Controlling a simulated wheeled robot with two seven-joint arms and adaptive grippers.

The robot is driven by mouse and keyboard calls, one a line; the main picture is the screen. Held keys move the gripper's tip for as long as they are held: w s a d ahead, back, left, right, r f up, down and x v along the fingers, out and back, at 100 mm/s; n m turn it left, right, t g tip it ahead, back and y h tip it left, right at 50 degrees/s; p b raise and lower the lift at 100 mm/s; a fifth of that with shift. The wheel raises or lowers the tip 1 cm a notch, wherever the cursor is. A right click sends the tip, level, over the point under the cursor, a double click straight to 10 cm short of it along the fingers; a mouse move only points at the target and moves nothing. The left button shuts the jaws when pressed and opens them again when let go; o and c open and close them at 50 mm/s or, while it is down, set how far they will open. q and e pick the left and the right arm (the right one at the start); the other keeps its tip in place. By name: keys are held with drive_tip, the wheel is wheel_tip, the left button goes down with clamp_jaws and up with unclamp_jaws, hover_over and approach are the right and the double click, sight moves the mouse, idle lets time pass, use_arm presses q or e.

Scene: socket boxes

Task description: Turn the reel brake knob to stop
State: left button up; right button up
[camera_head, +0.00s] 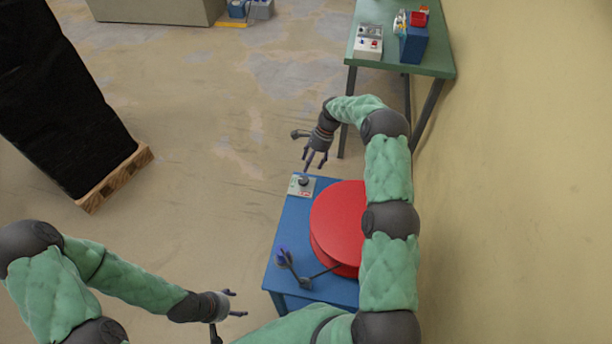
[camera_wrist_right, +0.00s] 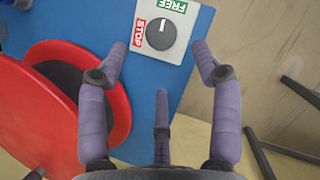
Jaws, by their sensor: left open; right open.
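The brake knob (camera_wrist_right: 161,34) is a dark grey round dial on a white plate (camera_wrist_right: 182,52). The plate has a green FREE label at its upper right and a red STOP label at its left. A small pale mark shows near the knob's top, toward the FREE side. In the head view the plate (camera_head: 294,188) sits at the far corner of the blue bench. My right gripper (camera_head: 315,161) is open just above the knob; in the wrist view its spread fingers (camera_wrist_right: 159,62) are below and beside the plate, empty. My left gripper (camera_head: 238,304) is open and empty, left of the bench.
A red reel (camera_head: 338,220) fills much of the blue bench (camera_head: 287,222), with a blue-handled crank (camera_head: 285,258) in front. A green table (camera_head: 435,60) with boxes stands behind. A black stack on a pallet (camera_head: 120,178) is at left. The floor between is clear.

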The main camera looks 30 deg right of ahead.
sight(303, 179)
drive_tip(key=b+x, duration=0.1)
drive_tip(key=x, duration=0.7)
drive_tip(key=c, duration=1.1)
